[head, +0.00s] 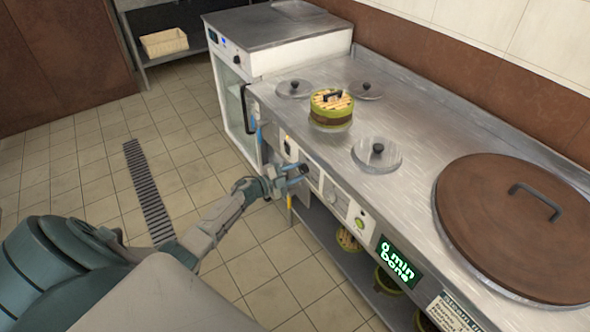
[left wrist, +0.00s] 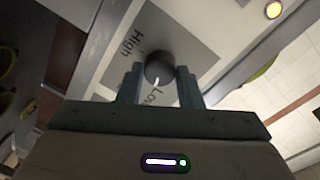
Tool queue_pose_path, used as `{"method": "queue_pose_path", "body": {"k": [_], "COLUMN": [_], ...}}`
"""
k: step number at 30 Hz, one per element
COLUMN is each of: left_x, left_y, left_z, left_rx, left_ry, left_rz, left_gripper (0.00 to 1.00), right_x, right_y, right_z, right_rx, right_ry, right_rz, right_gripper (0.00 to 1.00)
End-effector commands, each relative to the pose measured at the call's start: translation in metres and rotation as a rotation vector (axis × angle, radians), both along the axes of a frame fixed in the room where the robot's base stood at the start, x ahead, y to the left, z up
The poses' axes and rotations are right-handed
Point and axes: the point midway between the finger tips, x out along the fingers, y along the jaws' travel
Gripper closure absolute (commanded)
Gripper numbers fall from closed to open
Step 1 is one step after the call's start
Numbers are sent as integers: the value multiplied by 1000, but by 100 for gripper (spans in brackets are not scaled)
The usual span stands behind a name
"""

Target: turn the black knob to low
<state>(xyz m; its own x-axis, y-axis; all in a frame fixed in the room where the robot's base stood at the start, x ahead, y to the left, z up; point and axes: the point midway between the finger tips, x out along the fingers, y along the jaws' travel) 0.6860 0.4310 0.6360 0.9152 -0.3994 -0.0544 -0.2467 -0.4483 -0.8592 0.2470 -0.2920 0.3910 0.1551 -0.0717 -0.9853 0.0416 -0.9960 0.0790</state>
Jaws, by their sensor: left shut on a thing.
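The black knob (left wrist: 158,66) sits on a grey plate (left wrist: 190,40) marked "High" and "Low" in the left wrist view. A short white mark on the knob's lower part points toward the "Low" lettering (left wrist: 153,97). My left gripper (left wrist: 160,84) has a finger on each side of the knob and is shut on it. In the head view, my left gripper (head: 291,174) is at the front panel (head: 334,196) of the steel counter, with the dark knob (head: 304,168) at its fingertips. My right gripper is not in view.
The steel counter (head: 400,118) carries a green-and-tan steamer (head: 331,108), small lids and a big brown lid (head: 515,225). A lower shelf holds several baskets. The tiled floor (head: 235,245) is clear.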

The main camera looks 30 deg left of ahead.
Motion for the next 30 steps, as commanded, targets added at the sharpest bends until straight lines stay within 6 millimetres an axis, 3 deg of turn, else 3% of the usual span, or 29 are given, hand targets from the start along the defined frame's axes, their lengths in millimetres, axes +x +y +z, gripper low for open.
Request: {"method": "queue_pose_path", "body": {"k": [9, 27, 28, 30], "left_x": [0, 0, 0, 0], "left_y": [1, 1, 1, 1], "left_z": [0, -1, -1, -1], "left_rx": [-134, -171, -171, -171], "left_ry": [57, 73, 73, 73], "left_rz": [2, 1, 1, 1], "left_gripper": [90, 90, 66, 52], "right_x": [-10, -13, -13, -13], "right_y": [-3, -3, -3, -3], "right_z": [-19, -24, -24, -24], "right_rx": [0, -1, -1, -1], "right_ry": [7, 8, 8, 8], "right_rz": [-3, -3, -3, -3], "right_gripper": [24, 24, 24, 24]}}
